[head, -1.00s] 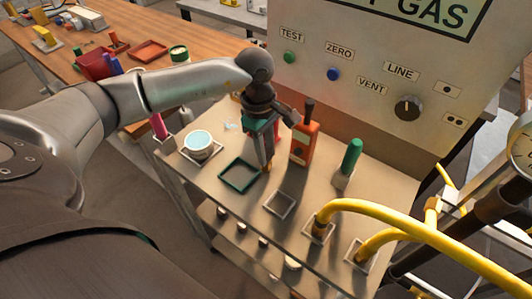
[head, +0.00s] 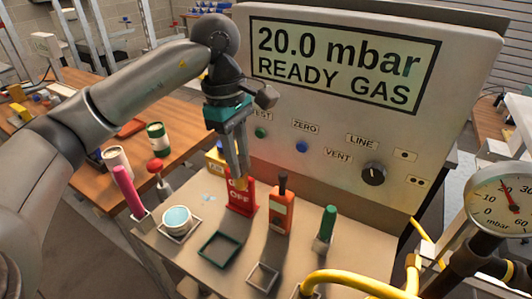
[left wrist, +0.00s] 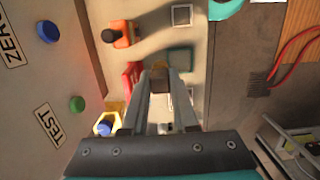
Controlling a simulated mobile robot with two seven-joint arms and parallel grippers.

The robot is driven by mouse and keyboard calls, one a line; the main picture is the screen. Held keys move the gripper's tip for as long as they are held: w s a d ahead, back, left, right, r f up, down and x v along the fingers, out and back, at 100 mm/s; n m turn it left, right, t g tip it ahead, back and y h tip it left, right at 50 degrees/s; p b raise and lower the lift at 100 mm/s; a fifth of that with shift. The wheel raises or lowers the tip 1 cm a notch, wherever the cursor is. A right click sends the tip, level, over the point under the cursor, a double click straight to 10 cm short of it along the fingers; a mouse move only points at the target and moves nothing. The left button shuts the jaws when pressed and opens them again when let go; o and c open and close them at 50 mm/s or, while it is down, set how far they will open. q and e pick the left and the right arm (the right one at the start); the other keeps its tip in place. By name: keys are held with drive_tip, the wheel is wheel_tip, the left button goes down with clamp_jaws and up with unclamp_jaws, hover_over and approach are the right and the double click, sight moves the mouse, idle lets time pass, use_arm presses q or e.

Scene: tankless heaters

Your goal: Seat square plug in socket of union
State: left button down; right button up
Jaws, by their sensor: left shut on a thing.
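My left gripper (head: 241,182) hangs fingers-down over the metal bench top, in front of a red "OFF" block. It is shut on a small brass-coloured piece, likely the square plug (head: 241,184), whose end shows at the fingertips. The piece also shows between the fingertips in the left wrist view (left wrist: 159,65). Its exact shape is too small to tell. I cannot pick out the union or its socket. My right gripper is not in view.
An empty green square tray (head: 203,252) and a smaller grey tray (head: 250,283) lie on the bench. Yellow hose (head: 350,283) and pressure gauge (head: 500,203) are right.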

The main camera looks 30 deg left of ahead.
use_arm(q)
drive_tip(key=shift+r, duration=0.25)
drive_tip(key=shift+s+d+f+m, duration=0.25)
drive_tip(key=shift+d+m, duration=0.25)
drive_tip(key=shift+m, duration=0.3)
drive_tip(key=s+d+f+m, duration=0.2)
drive_tip(key=d+m, duration=0.1)
drive_tip(key=m, duration=0.4)
drive_tip(key=s+d+f+m+g+y, duration=0.1)
drive_tip(key=s+d+f+m, duration=0.1)
drive_tip(key=m, duration=0.6)
drive_tip(key=shift+s+d+f+m, duration=0.3)
drive_tip(key=shift+s+d, duration=0.2)
drive_tip(key=shift+d, duration=0.75)
